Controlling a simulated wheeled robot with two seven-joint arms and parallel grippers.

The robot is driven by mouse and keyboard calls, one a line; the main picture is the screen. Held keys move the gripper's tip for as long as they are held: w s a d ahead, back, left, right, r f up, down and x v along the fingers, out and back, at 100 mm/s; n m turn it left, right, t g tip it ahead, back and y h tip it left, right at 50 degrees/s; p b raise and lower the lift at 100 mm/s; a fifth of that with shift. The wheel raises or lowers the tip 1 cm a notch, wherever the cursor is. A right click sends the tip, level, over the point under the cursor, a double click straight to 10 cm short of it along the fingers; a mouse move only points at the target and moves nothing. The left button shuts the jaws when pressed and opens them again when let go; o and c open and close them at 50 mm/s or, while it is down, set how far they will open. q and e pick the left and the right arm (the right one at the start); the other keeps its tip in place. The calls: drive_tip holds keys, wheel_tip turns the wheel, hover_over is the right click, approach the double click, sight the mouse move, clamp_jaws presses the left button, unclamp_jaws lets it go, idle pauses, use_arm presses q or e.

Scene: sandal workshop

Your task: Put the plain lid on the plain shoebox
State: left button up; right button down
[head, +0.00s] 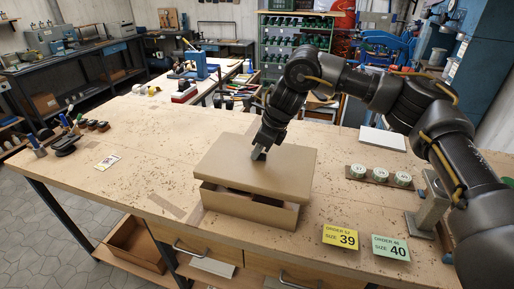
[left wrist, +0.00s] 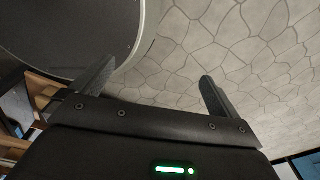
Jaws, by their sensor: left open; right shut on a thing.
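The plain shoebox (head: 245,209) is a brown cardboard box standing on the workbench in the head view. The plain lid (head: 225,168) is over it, covering most of its top. A dark gap shows between lid and box along the front, so the lid is not flush there. My right gripper (head: 259,154) comes down from above and is shut on the lid near its far edge; its fingertips are partly hidden. My left gripper (left wrist: 152,82) is open and empty in the left wrist view, over a stone-patterned floor. It is not in the head view.
Order cards, a yellow one (head: 341,237) and a green one (head: 391,247), lie right of the box. A wooden strip with round discs (head: 380,176) and a white slab (head: 382,139) are farther right. The bench left of the box is mostly clear, with wood crumbs.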

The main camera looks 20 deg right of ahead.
drive_tip(key=w+f, duration=0.1)
drive_tip(key=w+f+b, duration=0.1)
drive_tip(key=f, duration=0.1)
drive_tip(key=shift+w+a+f, duration=0.1)
drive_tip(key=shift+a+f, duration=0.05)
drive_tip(key=shift+w+f, duration=0.55)
drive_tip(key=shift+f, duration=0.15)
use_arm(q)
drive_tip(key=w+f, duration=0.1)
drive_tip(key=w+f+b, duration=0.1)
drive_tip(key=f, duration=0.1)
use_arm(e)
drive_tip(key=shift+s+f, duration=0.4)
drive_tip(key=shift+f, duration=0.15)
use_arm(q)
drive_tip(key=shift+r, duration=0.1)
drive_tip(key=shift+s+b, duration=0.15)
drive_tip(key=shift+b, duration=0.2)
use_arm(e)
drive_tip(key=shift+f, duration=0.1)
use_arm(q)
drive_tip(key=shift+f+b, duration=0.55)
drive_tip(key=shift+f, duration=0.2)
use_arm(e)
drive_tip(key=shift+f, duration=0.85)
